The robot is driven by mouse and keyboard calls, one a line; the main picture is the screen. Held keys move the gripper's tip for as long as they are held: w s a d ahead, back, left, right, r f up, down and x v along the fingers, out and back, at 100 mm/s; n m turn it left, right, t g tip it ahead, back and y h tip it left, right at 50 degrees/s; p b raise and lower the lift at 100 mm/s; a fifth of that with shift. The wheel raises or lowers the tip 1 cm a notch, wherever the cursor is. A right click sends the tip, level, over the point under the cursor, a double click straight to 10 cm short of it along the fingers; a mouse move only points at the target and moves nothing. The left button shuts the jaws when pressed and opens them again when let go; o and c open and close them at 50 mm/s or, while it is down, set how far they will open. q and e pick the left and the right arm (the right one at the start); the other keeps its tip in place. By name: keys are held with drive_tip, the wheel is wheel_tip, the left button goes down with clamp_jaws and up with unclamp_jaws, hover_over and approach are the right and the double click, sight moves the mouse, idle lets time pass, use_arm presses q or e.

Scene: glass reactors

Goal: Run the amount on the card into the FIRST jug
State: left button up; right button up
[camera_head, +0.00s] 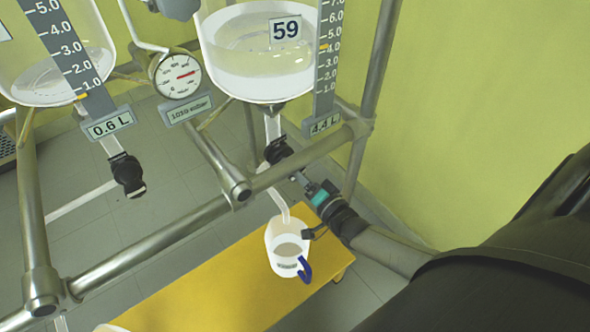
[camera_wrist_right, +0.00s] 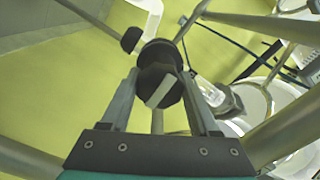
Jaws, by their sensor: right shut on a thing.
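The glass reactor marked 59 (camera_head: 255,75) holds pale liquid; its scale plate (camera_head: 325,124) reads 4.4 L. Beneath it is a black outlet valve (camera_head: 277,150), with a pale bent spout (camera_head: 279,199) below. My right gripper (camera_head: 298,176) is at this valve. In the right wrist view its fingers (camera_wrist_right: 160,100) are shut on the black valve knob (camera_wrist_right: 158,62). A white jug (camera_head: 272,238) with a blue handle stands under the spout on the yellow bench (camera_head: 215,290). I cannot tell whether liquid is running. My left gripper is not in view.
A second reactor (camera_head: 50,85) at left has a 0.6 L plate (camera_head: 109,123) and its own black valve (camera_head: 127,176). A dial gauge (camera_head: 178,76) hangs between them. Metal frame bars (camera_head: 165,235) cross before the bench. A white rim (camera_head: 110,328) shows at the bottom edge.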

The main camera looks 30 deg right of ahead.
idle(0.3)
drive_tip(key=o, duration=1.4)
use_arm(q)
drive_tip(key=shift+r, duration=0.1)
use_arm(e)
drive_tip(key=shift+s, duration=0.25)
use_arm(q)
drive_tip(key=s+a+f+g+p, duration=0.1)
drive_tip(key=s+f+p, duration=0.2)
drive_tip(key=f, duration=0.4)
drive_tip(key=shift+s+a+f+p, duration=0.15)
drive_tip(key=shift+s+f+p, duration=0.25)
drive_tip(key=shift+p, duration=0.1)
use_arm(e)
drive_tip(key=s, duration=0.9)
drive_tip(key=s+d, duration=0.1)
drive_tip(key=s, duration=0.4)
drive_tip(key=shift+s, duration=0.35)
